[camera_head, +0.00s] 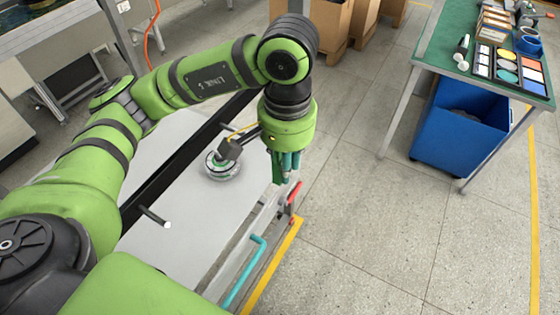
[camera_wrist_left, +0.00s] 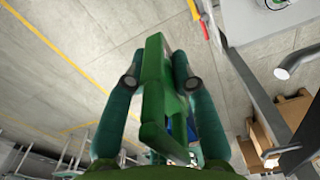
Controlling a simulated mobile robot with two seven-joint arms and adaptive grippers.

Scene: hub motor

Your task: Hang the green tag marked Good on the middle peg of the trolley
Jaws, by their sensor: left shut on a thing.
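My left gripper (camera_head: 286,180) hangs fingers down beside the right edge of the trolley (camera_head: 200,215). In the left wrist view the left gripper (camera_wrist_left: 157,82) is shut on the green tag (camera_wrist_left: 155,60), a flat green piece between its two teal fingers. No lettering on the tag can be read. Along the trolley's right side are a red part (camera_head: 294,197) and a teal bent part (camera_head: 251,266); the red part also shows in the left wrist view (camera_wrist_left: 205,29). I cannot tell which part is the middle peg. My right gripper is not in view.
A round hub motor (camera_head: 222,168) sits on the trolley top, with a short dark rod (camera_head: 153,216) nearer. A green-topped table (camera_head: 438,50) stands at the right above a blue bin (camera_head: 455,135). Cardboard boxes (camera_head: 328,22) stand behind. The floor between trolley and table is clear.

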